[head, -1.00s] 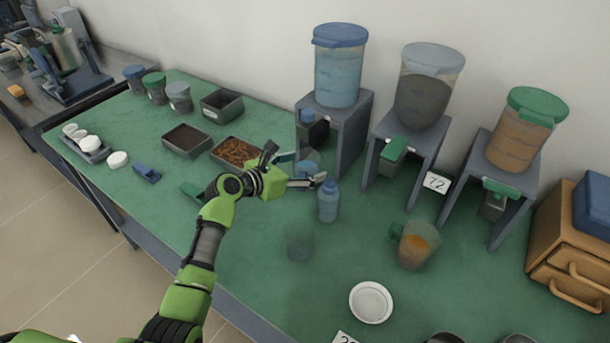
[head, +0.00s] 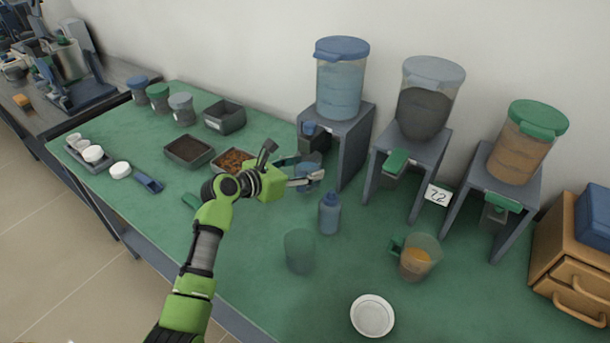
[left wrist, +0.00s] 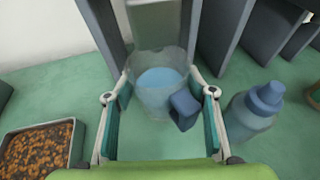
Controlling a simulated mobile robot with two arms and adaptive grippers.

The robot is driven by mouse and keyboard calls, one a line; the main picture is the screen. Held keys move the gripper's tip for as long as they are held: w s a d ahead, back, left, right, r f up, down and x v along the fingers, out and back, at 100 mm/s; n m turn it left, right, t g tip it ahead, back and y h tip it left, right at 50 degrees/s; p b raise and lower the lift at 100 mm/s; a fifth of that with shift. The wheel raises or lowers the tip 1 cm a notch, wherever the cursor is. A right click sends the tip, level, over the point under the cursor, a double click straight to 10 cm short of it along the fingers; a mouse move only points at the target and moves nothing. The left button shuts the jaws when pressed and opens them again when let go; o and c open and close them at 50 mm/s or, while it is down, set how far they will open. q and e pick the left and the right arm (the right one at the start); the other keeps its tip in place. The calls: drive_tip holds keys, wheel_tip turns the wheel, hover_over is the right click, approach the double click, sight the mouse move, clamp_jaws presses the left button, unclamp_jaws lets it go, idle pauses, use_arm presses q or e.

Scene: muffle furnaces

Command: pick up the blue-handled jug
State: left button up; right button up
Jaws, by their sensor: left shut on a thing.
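The blue-handled jug is clear, with light-blue liquid inside; in the left wrist view its body (left wrist: 150,97) stands between my fingers, and its blue handle (left wrist: 184,108) faces me at the right. In the head view the jug (head: 311,169) is partly hidden by my left gripper (head: 304,173), below the blue-lidded dispenser (head: 339,85). My left gripper is shut on the jug, one finger on each side. The jug looks upright; I cannot tell whether its base touches a surface. My right gripper is not in view.
A blue bottle (head: 329,214) stands close to the right of the gripper. A clear greenish cup (head: 299,251), an orange-filled jug (head: 418,257) and a white dish (head: 372,316) stand nearer. A tray of brown bits (head: 219,171) lies left. Dispenser stands flank the jug.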

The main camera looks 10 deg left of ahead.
use_arm(q)
drive_tip(key=s+a, duration=0.9)
drive_tip(key=s, duration=0.5)
drive_tip(key=shift+s+a+f+b, duration=0.25)
drive_tip(key=shift+s+a+b, duration=0.1)
drive_tip(key=shift+a+b, duration=0.1)
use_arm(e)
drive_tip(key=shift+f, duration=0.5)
